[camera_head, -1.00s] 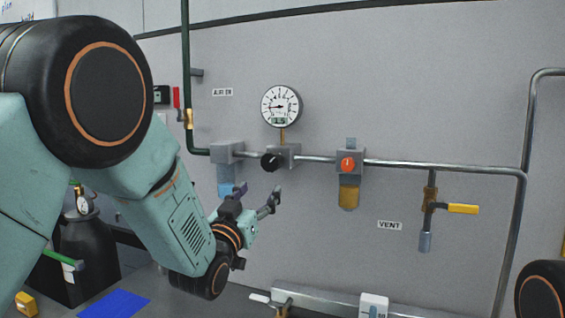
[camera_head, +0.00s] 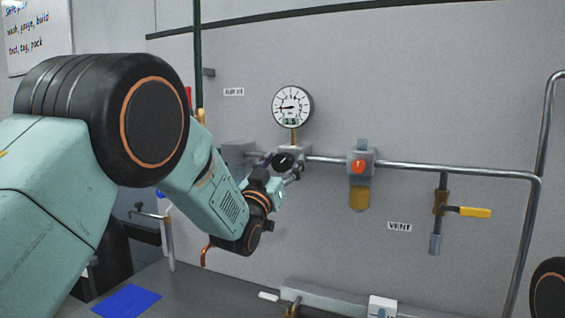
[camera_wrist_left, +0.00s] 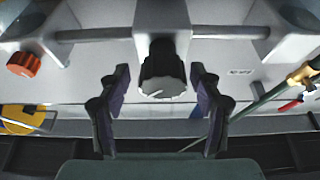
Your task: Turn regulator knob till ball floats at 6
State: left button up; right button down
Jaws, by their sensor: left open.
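The black regulator knob (camera_head: 283,161) sits on a grey block on the wall pipe, under a round white gauge (camera_head: 292,106). In the left wrist view the knob (camera_wrist_left: 163,74) has a white pointer line on its face. My left gripper (camera_head: 282,170) is open at the knob. In the wrist view one finger of the gripper (camera_wrist_left: 160,78) is on each side of the knob, with gaps showing. A white block (camera_head: 382,306), perhaps the flow meter, is cut off at the bottom edge; no ball can be made out. My right gripper is out of view.
An orange-red knob (camera_head: 358,167) sits right of the regulator on the same pipe (camera_head: 430,168). A yellow-handled valve (camera_head: 472,212) hangs farther right near the VENT label (camera_head: 399,226). A blue mat (camera_head: 127,300) lies at lower left.

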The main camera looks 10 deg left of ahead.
pick_arm(q)
jog(key=shift+w+a+f, duration=0.1)
jog(key=shift+w+a, duration=0.05)
jog(key=shift+w, duration=0.05)
jog(key=shift+a+f, duration=0.1)
jog(key=shift+c, duration=0.8)
jog(key=shift+d, duration=0.2)
jog(key=c, duration=0.4)
jog(key=shift+a, duration=0.1)
jog(key=c, duration=0.6)
jog(key=shift+m, duration=0.3)
